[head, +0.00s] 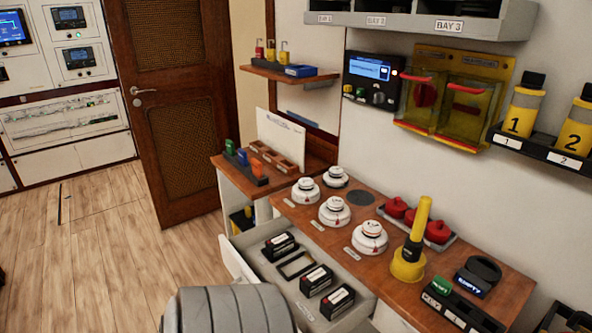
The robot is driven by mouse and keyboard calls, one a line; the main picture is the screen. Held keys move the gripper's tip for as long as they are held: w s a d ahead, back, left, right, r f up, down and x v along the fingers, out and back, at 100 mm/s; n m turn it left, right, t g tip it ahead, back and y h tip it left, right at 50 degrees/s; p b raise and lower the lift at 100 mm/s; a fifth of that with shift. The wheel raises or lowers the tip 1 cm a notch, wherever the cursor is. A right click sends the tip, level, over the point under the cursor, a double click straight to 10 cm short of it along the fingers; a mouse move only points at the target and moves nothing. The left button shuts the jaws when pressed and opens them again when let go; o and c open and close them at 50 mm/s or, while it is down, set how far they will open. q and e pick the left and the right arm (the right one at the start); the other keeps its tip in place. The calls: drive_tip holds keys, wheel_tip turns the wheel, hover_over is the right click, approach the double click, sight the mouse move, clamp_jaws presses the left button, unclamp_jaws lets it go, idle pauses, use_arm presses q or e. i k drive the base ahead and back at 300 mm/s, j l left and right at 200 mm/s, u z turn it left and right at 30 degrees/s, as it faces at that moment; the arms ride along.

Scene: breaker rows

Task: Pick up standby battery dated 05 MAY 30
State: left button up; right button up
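An open grey drawer (248,259) under the wooden counter holds several small black batteries with white and red labels. One battery (279,246) sits toward the back, one (316,280) nearer the front, and one (337,301) nearest the front. The label dates are too small to read, so I cannot tell which battery is dated 05 MAY 30. Neither of my grippers is in view.
The wooden counter (385,268) above the drawer carries white round detectors (370,237), a yellow-handled tool (411,255) and red domed parts (437,231). A black tray (455,308) sits at its front right. A wooden door (170,100) stands behind; the left floor is clear.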

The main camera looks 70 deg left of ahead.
sight(332, 305)
drive_tip(key=u, duration=1.9)
